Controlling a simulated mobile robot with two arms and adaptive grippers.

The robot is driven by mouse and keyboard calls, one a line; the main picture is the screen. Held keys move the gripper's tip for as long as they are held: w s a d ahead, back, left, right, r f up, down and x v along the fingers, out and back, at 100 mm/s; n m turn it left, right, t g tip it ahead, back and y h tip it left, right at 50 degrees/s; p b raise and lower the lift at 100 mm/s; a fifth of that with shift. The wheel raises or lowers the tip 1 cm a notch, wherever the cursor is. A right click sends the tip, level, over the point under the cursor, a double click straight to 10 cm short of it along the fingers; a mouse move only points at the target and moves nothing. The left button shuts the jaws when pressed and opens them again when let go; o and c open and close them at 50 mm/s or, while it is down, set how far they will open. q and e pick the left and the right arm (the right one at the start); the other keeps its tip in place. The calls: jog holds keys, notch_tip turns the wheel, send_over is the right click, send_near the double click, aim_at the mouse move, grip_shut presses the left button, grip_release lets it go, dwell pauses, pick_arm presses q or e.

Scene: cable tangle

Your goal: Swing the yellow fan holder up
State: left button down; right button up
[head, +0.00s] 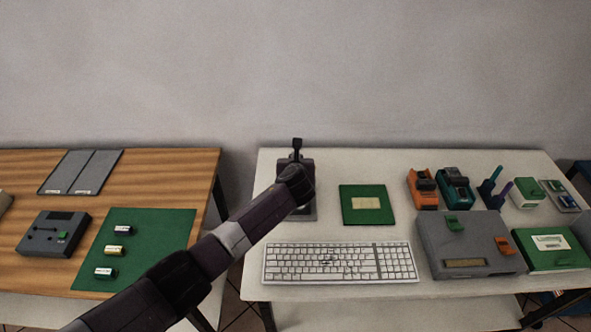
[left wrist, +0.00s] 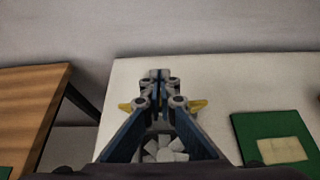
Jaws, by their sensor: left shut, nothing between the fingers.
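My left gripper (head: 297,145) reaches over the back of the white table, its fingers pointing away. In the left wrist view its two fingers (left wrist: 160,76) meet at the tips, shut and empty. Yellow pieces of the fan holder (left wrist: 200,105) show on both sides of the fingers. A pale fan (left wrist: 165,152) shows between and below the fingers. Most of the holder is hidden behind the gripper, so I cannot tell its angle or whether the gripper touches it. In the head view a dark grey base (head: 304,215) shows under my wrist. My right gripper is not in view.
A white keyboard (head: 340,262) lies in front. A green board (head: 366,203) lies to the right, with a grey box (head: 468,240) and several devices beyond. The wooden table (head: 150,180) stands left across a gap. The wall is close behind.

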pick_arm(q)
jog(key=shift+w+f, duration=0.1)
jog(key=shift+w, duration=0.2)
jog(key=shift+s, duration=0.1)
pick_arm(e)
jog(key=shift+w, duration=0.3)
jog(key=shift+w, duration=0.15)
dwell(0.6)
